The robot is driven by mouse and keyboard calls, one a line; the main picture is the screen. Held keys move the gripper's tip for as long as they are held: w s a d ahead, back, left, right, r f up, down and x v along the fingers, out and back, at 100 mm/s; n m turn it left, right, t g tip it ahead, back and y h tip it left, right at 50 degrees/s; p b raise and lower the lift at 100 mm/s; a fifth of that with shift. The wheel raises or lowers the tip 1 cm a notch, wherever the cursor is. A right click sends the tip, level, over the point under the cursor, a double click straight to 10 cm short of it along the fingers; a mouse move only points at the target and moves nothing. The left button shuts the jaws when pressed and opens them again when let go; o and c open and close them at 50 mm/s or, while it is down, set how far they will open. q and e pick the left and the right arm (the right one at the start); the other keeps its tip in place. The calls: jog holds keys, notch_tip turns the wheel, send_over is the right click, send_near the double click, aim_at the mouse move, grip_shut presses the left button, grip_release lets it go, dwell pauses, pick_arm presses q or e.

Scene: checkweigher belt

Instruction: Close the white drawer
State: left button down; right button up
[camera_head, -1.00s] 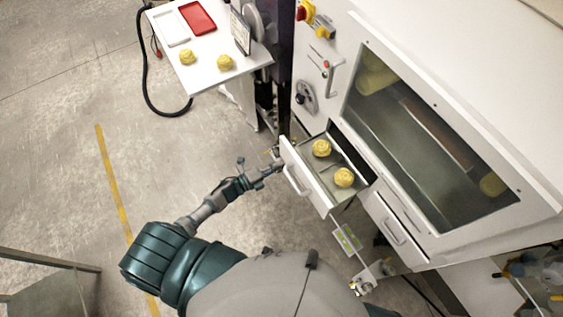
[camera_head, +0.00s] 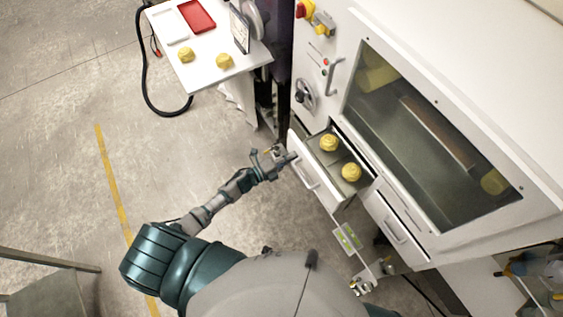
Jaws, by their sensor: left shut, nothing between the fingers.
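The white drawer (camera_head: 313,178) is partly open below the machine's window, with its front panel and bar handle facing me. Two yellow wrapped items lie inside it, one yellow item (camera_head: 328,142) farther back and another yellow item (camera_head: 351,172) nearer. My left gripper (camera_head: 287,158) is shut and empty, at the upper left part of the drawer front, beside the handle. It looks to be touching the panel, but the exact contact is too small to tell.
The white machine (camera_head: 450,236) has a dark window and a second, shut drawer (camera_head: 392,228) to the right. A white table (camera_head: 205,72) at the upper left holds a red tray (camera_head: 197,16) and two yellow items. Open floor lies left of my arm.

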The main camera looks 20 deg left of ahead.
aim_at(325, 143)
pick_arm(q)
jog(key=b+x, duration=0.1)
jog(key=x, duration=0.3)
jog(key=shift+w+d+f, duration=0.15)
jog(key=shift+w+d, duration=0.1)
jog(key=shift+b+x, duration=0.6)
jog(key=shift+x, duration=0.55)
jog(key=b+x, duration=0.3)
jog(key=x, duration=0.6)
jog(key=shift+a, duration=0.1)
jog(key=shift+w+d+b, duration=0.25)
jog(key=shift+w+b, duration=0.05)
jog(key=shift+b, duration=0.1)
jog(key=shift+r, duration=0.4)
pick_arm(e)
jog(key=w+a+r, duration=0.1)
jog(key=w, duration=0.5)
jog(key=w+a+r, duration=0.1)
jog(key=w, duration=0.5)
jog(key=shift+w+a+r+t, duration=0.2)
jog(key=shift+a+r+t, duration=0.1)
jog(key=shift+a, duration=0.1)
